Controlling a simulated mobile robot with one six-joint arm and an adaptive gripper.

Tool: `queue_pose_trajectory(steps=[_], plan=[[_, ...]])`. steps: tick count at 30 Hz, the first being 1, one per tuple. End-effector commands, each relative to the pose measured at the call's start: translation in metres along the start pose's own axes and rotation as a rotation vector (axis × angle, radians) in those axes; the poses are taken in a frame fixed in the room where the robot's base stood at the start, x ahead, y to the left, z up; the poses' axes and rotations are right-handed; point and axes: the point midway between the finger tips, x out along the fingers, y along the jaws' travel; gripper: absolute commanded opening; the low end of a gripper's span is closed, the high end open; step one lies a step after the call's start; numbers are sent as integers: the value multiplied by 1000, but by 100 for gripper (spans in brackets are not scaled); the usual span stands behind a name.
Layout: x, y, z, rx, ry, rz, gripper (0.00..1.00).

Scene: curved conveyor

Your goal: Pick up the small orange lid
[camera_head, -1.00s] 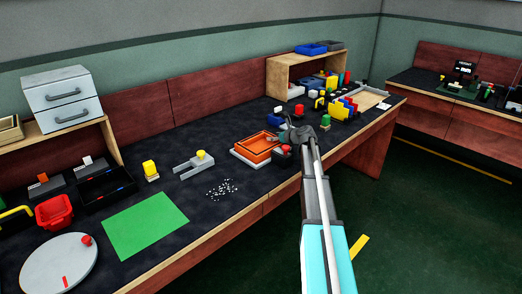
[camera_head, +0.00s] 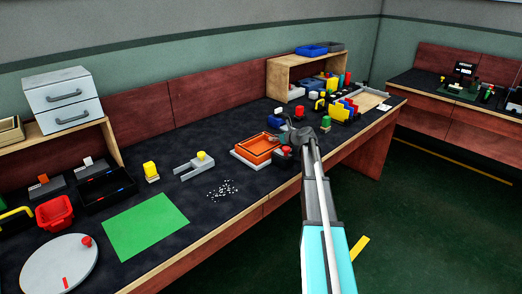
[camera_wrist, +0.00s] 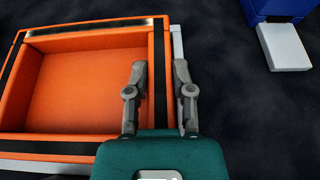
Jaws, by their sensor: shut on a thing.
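The small orange lid is a shallow, open-faced orange piece with dark edges (camera_head: 256,147). It lies over a white base that shows along its edges. In the wrist view the lid (camera_wrist: 85,88) fills the left half, face up. My gripper (camera_wrist: 159,72) has one finger on each side of the lid's right wall and is shut on that wall. In the head view my gripper (camera_head: 287,138) is at the lid's right end, and my arm hides part of that area.
A blue block with a white piece (camera_wrist: 283,45) lies right of my gripper. White bits (camera_head: 222,188) are scattered left of the lid. A yellow-topped grey fixture (camera_head: 195,163) stands further left. Coloured blocks (camera_head: 345,108) crowd the bench behind my arm.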

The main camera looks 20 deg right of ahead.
Motion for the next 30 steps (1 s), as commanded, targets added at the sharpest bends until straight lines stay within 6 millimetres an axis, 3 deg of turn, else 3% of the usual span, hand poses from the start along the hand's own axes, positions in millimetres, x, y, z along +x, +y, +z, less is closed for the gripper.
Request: queue_pose_trajectory(steps=[16,30], plan=[[-4,0,8,1,0,0,0],[-20,-1,48,1,0,-1,0]])
